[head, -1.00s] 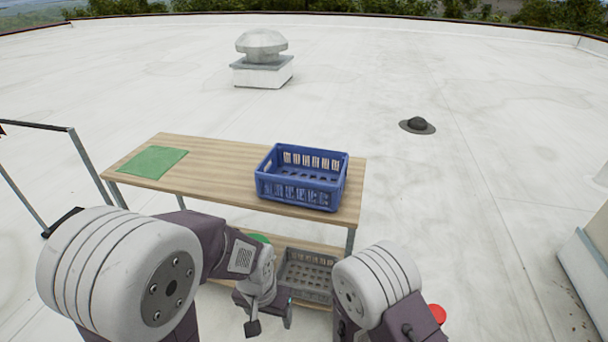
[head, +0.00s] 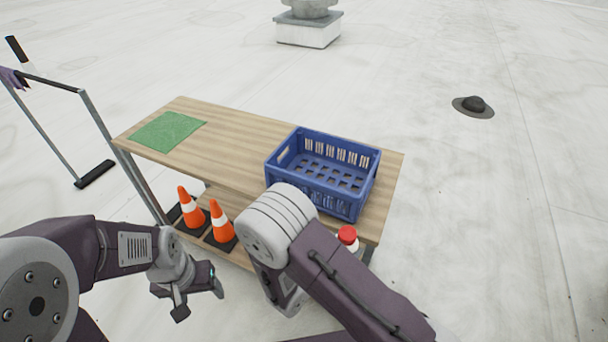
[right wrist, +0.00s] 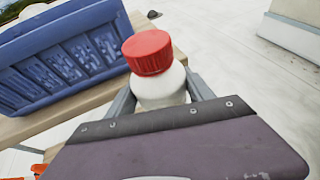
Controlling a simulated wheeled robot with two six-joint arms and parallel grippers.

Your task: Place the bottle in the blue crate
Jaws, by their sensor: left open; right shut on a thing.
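The blue crate (head: 345,200) stands empty on the right end of the wooden table top; it also shows at the left of the right wrist view (right wrist: 65,70). The bottle is white with a red cap (head: 347,234). In the right wrist view the bottle (right wrist: 160,88) sits between the fingers of my right gripper (right wrist: 163,92), which is shut on it. The bottle is beside the crate's near right side, outside it. In the head view my forearm hides most of the right gripper. My left gripper (head: 198,297) is open and empty, in front of the table.
A green mat (head: 168,131) lies on the left of the wooden table (head: 235,137). Two orange cones (head: 221,224) stand on the lower shelf. A metal rail is at the left. A dark roof vent (head: 473,106) stands far right on open roof.

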